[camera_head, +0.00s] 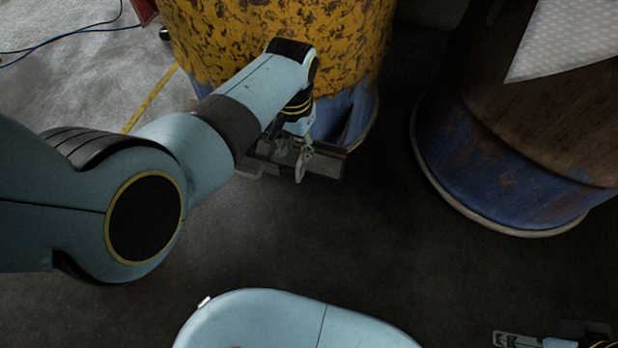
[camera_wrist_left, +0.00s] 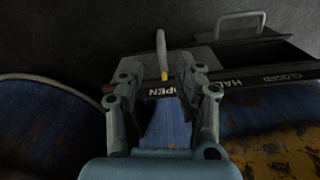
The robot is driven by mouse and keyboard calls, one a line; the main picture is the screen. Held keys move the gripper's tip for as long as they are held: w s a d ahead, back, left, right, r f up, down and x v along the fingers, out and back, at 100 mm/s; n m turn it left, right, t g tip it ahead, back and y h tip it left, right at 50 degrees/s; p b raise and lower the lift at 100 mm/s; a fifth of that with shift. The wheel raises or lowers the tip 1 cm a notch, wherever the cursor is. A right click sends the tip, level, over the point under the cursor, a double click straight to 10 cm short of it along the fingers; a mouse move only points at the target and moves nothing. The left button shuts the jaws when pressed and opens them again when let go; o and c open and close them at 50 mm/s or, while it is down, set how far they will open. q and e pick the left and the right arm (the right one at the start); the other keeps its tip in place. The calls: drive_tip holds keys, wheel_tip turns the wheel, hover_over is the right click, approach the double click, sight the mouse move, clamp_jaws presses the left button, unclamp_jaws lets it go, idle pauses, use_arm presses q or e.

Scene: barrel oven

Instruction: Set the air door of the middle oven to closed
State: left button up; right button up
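The middle oven (camera_head: 270,40) is a barrel, yellow and worn above, blue at its base. Its air door (camera_head: 328,165) is a dark metal piece low at the front. In the left wrist view, the dark label strip (camera_wrist_left: 240,83) reads OPEN, HALF and CLOSED. A pale upright lever (camera_wrist_left: 161,50) with a yellow mark at its foot stands at the OPEN end. My left gripper (camera_head: 292,155) is at the air door; its fingers (camera_wrist_left: 157,72) are apart, one on each side of the lever. Contact cannot be told. My right gripper (camera_head: 517,340) is cut off at the lower right.
A second barrel (camera_head: 500,180), brown and blue, stands to the right, with dark bare floor (camera_head: 400,240) between. A grey bar handle (camera_wrist_left: 240,18) is on a dark plate beside the lever. Blue cables (camera_head: 60,38) lie at the upper left.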

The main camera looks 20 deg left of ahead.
sight(297, 169)
use_arm(q)
drive_tip(key=f+b, duration=0.3)
drive_tip(key=f, duration=0.2)
drive_tip(key=shift+s+f, duration=0.2)
wheel_tip(297, 169, down, 4)
drive_tip(key=b, duration=0.2)
drive_tip(key=shift+r+b, duration=0.1)
drive_tip(key=shift+b, duration=0.25)
drive_tip(key=shift+w+f+b, duration=0.15)
drive_tip(key=shift+f+b, duration=0.25)
drive_tip(key=shift+f, duration=0.2)
use_arm(e)
drive_tip(key=shift+w+a+r+t+y, duration=0.15)
drive_tip(key=shift+w+a+t, duration=0.2)
drive_tip(key=shift+w+t, duration=0.5)
drive_tip(key=shift+w+a+r+t+y, duration=0.1)
drive_tip(key=shift+w+a+t, duration=0.2)
drive_tip(key=shift+w+t, duration=0.55)
drive_tip(key=shift+w+a+r+t+y, duration=0.15)
drive_tip(key=shift+w+a+t, duration=0.2)
drive_tip(key=shift+w+t, duration=0.5)
drive_tip(key=shift+w+f, duration=0.1)
drive_tip(key=shift+w, duration=0.05)
use_arm(q)
drive_tip(key=shift+c, duration=0.2)
clamp_jaws()
